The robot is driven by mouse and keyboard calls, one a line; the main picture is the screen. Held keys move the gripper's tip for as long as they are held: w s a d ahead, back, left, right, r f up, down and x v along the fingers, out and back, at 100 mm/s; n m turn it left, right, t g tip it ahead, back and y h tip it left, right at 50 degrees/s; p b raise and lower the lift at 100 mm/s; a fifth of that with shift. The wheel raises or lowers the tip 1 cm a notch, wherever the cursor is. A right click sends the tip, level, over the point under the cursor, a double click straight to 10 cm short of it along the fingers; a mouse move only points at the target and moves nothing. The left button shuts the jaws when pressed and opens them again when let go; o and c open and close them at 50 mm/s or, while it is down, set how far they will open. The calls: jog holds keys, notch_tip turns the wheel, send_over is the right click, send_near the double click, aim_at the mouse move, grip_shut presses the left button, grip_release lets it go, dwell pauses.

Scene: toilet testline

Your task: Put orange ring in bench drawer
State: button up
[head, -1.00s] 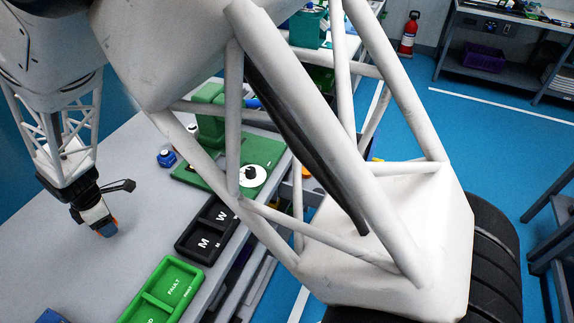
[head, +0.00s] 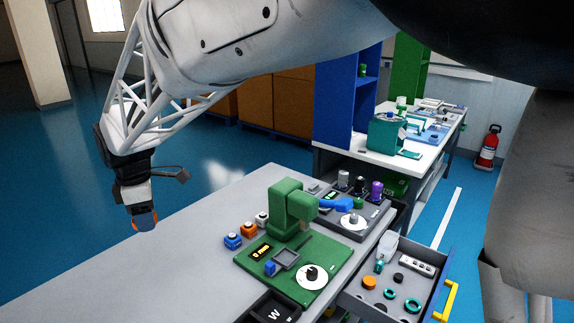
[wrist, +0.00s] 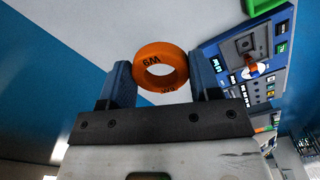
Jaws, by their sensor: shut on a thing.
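The orange ring (wrist: 160,66) is between the two blue fingers of my gripper (wrist: 163,82) in the wrist view, with dark lettering on its face. In the head view my gripper (head: 144,222) hangs fingers-down over the left part of the grey bench, and only a bit of orange shows between the fingers. The bench drawer (head: 438,290) is pulled out at the right side of the bench, with a yellow handle (head: 446,300). It holds several teal and dark rings, an orange piece and a clear bottle. My gripper is well left of the drawer.
A green test fixture (head: 290,215) stands on the bench (head: 170,270) between my gripper and the drawer. Small blue, orange and white button blocks (head: 248,230) sit beside it. A grey panel with knobs (head: 350,205) is behind. The bench's left part is clear.

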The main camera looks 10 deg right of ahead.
jog(key=w+d+m, duration=0.2)
jog(key=w+d, duration=0.4)
jog(key=d, duration=0.7)
jog(key=w+d+m, duration=0.2)
jog(key=w+d, duration=0.3)
jog(key=d, duration=0.8)
jog(key=w+d+m, duration=0.1)
jog(key=w+d, duration=0.5)
jog(key=d, duration=0.7)
jog(key=m, duration=0.6)
send_over(421, 291)
notch_tip(421, 291, down, 26)
jog(key=shift+f, duration=0.7)
jog(key=shift+f, duration=0.1)
notch_tip(421, 291, down, 14)
jog(key=shift+f, duration=0.1)
